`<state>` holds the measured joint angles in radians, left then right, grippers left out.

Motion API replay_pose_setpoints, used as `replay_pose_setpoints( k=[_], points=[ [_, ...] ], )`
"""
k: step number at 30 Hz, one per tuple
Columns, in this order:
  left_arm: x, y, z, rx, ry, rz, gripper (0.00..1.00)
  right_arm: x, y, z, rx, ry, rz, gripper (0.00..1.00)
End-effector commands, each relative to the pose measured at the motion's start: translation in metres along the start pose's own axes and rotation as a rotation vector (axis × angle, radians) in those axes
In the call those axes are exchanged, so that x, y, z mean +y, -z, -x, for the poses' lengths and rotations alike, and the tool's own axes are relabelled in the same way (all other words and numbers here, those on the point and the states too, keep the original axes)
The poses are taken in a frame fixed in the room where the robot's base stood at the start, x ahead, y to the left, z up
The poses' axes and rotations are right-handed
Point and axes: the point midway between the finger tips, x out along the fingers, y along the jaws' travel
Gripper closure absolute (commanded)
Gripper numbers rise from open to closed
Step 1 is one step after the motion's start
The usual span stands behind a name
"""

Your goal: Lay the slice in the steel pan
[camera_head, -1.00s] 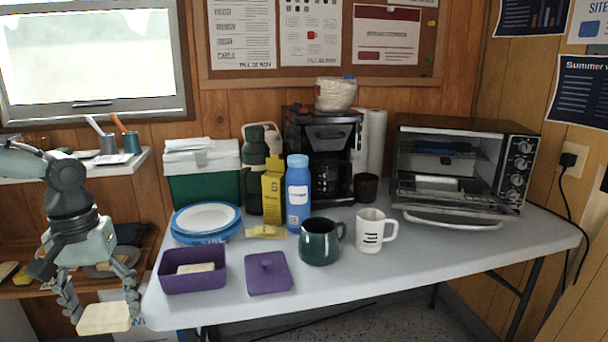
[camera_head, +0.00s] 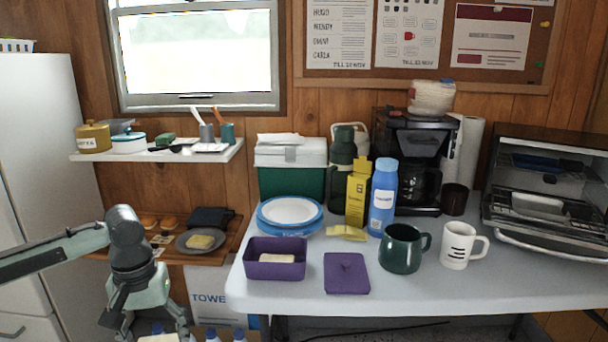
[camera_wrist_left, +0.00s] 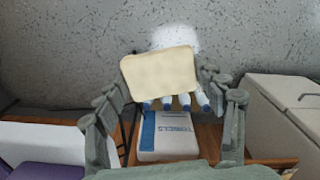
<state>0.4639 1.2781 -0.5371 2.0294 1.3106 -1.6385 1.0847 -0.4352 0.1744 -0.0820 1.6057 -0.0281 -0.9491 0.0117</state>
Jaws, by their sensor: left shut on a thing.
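My left gripper (camera_head: 154,332) is at the bottom left of the head view, low in front of the shelf unit. It is shut on a pale bread slice (camera_head: 158,338), mostly cut off by the lower edge. The whole slice shows between the fingers in the left wrist view (camera_wrist_left: 160,75). A round grey pan (camera_head: 185,245), which looks like the steel pan, lies on the lower wooden shelf, up and right of the gripper. A yellowish piece (camera_head: 199,242) lies in it. The gripper is apart from the pan. My right gripper is not in view.
A purple tub (camera_head: 275,268) and purple lid (camera_head: 346,273) are on the white table (camera_head: 430,292), right of the arm. A black object (camera_head: 211,217) and buns (camera_head: 160,222) share the pan's shelf. A towels box (camera_head: 208,290) stands below. A white cabinet (camera_head: 45,150) is left.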

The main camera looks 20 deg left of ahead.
Motion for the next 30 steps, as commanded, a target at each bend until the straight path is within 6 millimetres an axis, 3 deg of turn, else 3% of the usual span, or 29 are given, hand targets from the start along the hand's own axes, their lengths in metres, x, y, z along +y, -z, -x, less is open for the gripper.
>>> replay_pose_setpoints(
  k=[1,6,9,12,17,30],
  points=[
    [0.032,-0.004,0.000,0.006,-0.015,-0.058,0.54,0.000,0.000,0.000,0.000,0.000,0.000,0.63],
    [0.114,-0.018,0.008,0.008,-0.009,-0.249,0.54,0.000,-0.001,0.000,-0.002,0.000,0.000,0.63],
    [0.152,-0.025,0.020,0.008,-0.005,-0.353,0.54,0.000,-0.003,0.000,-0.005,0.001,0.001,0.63],
    [0.178,-0.031,0.030,0.006,-0.003,-0.430,0.54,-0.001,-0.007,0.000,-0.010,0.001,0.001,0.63],
    [0.197,-0.035,0.040,0.004,0.000,-0.489,0.54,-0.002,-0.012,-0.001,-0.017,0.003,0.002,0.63],
    [0.198,-0.036,0.040,-0.001,-0.002,-0.494,0.54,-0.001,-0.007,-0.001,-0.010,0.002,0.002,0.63]
  ],
)
